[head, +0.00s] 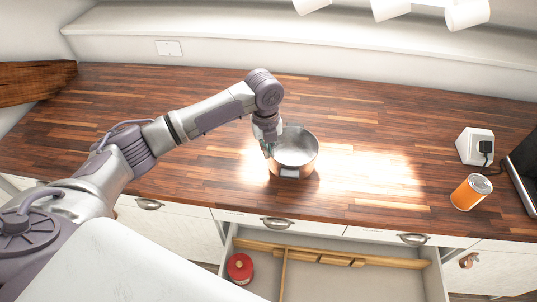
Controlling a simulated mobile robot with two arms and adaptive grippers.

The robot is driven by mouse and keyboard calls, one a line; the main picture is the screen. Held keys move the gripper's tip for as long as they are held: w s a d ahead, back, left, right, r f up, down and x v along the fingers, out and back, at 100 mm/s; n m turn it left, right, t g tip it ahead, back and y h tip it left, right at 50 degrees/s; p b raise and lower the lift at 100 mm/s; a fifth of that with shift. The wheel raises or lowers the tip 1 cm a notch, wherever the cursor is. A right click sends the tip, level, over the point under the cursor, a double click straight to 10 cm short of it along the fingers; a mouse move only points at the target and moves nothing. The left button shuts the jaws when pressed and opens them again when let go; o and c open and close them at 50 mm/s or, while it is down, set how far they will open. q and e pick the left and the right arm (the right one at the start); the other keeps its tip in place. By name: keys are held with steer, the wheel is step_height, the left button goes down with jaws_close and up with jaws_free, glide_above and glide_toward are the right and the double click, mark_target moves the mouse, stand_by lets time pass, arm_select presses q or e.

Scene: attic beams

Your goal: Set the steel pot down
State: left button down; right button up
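The steel pot (295,152) is upright at the counter's front edge, near the middle of the head view. It looks empty inside, and a small handle shows on its front side. My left gripper (270,146) reaches down at the pot's left rim, with its fingertips at the wall, and appears shut on it. The fingertips are small and partly hidden by the gripper body. Whether the pot's base touches the wooden counter (200,165) or hangs slightly above it, I cannot tell. My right gripper is not in view.
An open drawer (340,285) below the pot holds a red round tin (240,267) and wooden dividers (330,259). An orange can (470,192), a white socket box (474,146) and a dark appliance (525,165) stand at the right. The counter behind the pot is clear.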

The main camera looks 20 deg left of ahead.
mark_target(269, 165)
arm_select(q)
step_height(269, 165, down, 3)
steer(key=shift+s+f+p, duration=0.1)
steer(key=shift+p, duration=0.65)
steer(key=shift+f, duration=0.35)
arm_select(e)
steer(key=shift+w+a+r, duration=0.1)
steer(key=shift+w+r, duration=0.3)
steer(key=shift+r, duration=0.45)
arm_select(q)
steer(key=shift+f, duration=0.1)
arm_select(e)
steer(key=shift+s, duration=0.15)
arm_select(q)
steer(key=c, duration=1.3)
jaws_free()
steer(key=r+b, duration=0.1)
steer(key=r, duration=0.3)
steer(key=r+b, duration=0.1)
steer(key=r, duration=0.7)
steer(key=shift+s+a+r+b, duration=0.15)
steer(key=shift+s+a+b, duration=0.1)
steer(key=shift+b, duration=0.15)
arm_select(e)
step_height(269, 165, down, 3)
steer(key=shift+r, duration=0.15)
arm_select(q)
steer(key=shift+w, duration=0.1)
